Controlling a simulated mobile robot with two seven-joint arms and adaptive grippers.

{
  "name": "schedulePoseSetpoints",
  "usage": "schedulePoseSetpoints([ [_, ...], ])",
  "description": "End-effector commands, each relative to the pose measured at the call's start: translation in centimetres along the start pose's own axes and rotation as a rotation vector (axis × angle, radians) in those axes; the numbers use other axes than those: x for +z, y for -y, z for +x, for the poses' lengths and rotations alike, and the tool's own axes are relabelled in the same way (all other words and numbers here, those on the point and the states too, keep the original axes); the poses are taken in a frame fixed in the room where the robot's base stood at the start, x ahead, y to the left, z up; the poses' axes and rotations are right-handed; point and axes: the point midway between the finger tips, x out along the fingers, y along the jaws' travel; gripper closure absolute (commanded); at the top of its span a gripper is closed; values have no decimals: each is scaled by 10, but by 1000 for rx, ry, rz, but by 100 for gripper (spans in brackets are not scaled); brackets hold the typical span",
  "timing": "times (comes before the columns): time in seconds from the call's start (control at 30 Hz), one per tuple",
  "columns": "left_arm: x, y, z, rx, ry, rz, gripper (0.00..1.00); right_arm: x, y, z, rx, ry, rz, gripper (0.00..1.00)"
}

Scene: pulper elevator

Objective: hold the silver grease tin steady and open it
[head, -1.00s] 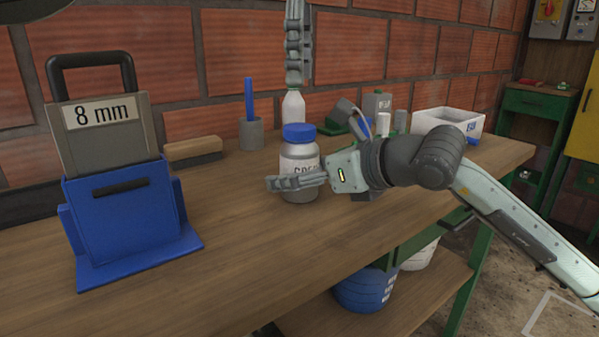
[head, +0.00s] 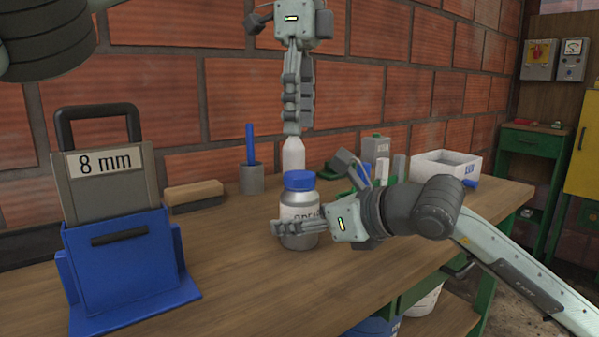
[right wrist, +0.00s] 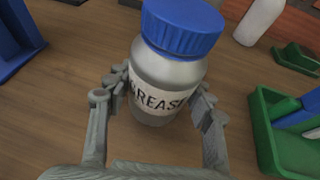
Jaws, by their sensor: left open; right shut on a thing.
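The silver grease tin (head: 300,237) stands upright on the wooden bench with its blue lid (head: 299,180) on. In the right wrist view the tin (right wrist: 166,75) shows its "GREASE" label and the ribbed blue lid (right wrist: 182,27). My right gripper (head: 287,228) is closed around the tin's body from the right, one finger on each side. My left gripper (head: 293,128) points straight down, open, above and behind the tin, clear of the lid. In the head view it overlaps the top of a white bottle.
A blue holder (head: 125,255) with an "8 mm" plate stands on the left. Behind are a brush (head: 194,195), a grey cup (head: 251,179), the white bottle (head: 294,155) and a white bin (head: 447,165). The bench front is clear.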

Motion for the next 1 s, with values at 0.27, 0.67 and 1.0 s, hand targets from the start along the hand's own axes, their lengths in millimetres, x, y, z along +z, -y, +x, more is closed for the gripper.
schedulePoseSetpoints([
  [0.27, 0, 0, 0, 0, 1, 580, 40, -1, 0, 0, 0, -1, 1, 100],
  [0.67, 0, 0, 0, 1, 1, 1601, 40, -1, 0, 0, 0, -2, 1, 100],
  [1.0, 0, 0, 0, 0, 0, 2468, 40, -1, 0, 0, 0, -2, 1, 100],
])
